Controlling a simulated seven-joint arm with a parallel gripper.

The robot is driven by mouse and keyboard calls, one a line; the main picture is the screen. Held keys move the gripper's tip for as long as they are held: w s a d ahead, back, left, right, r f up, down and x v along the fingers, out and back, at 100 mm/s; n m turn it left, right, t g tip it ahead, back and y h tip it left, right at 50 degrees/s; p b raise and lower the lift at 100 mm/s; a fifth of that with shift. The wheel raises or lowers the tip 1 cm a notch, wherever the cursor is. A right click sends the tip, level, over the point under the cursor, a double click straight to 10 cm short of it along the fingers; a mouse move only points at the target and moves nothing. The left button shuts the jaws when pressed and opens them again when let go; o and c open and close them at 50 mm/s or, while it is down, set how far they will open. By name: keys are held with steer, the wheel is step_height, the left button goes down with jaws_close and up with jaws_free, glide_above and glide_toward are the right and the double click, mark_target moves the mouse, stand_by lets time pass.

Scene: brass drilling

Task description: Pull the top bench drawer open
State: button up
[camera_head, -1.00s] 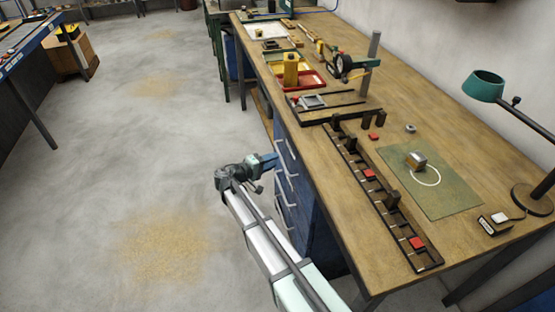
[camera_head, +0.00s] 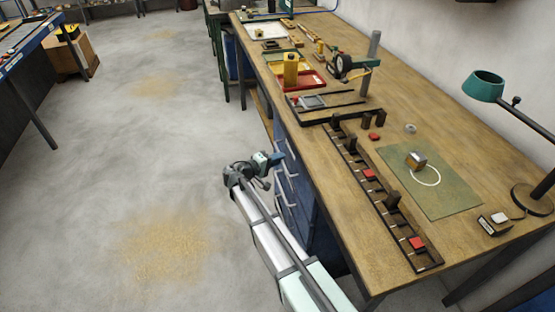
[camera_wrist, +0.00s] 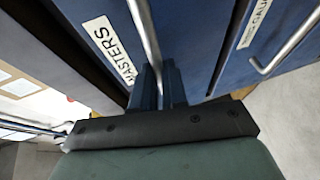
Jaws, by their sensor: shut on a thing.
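The blue drawer unit (camera_head: 318,225) stands under the near end of the wooden bench, with metal bar handles on its front. In the wrist view, a drawer front labelled MASTERS (camera_wrist: 190,25) fills the middle, and its bar handle (camera_wrist: 143,25) runs down between my fingers. My gripper (camera_wrist: 158,80) is shut on this handle. In the head view my gripper (camera_head: 277,153) is at the upper part of the drawer unit and hides the top handle. The drawer front looks flush with the unit, though my gripper covers part of it.
A second drawer (camera_wrist: 285,45), with a label partly cut off, and its handle lie to the right in the wrist view. The bench top (camera_head: 345,200) overhangs the drawers and carries a slotted rack (camera_head: 375,190) and a green mat (camera_head: 445,190). The floor (camera_head: 150,185) left of the unit is clear.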

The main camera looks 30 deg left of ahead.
jaws_close()
steer(key=shift+a, duration=0.1)
steer(key=s+a, duration=2.1)
steer(key=shift+s, duration=0.15)
steer(key=shift+a, duration=0.1)
steer(key=o, duration=0.6)
jaws_free()
steer(key=v, duration=1.3)
steer(key=shift+s, duration=0.4)
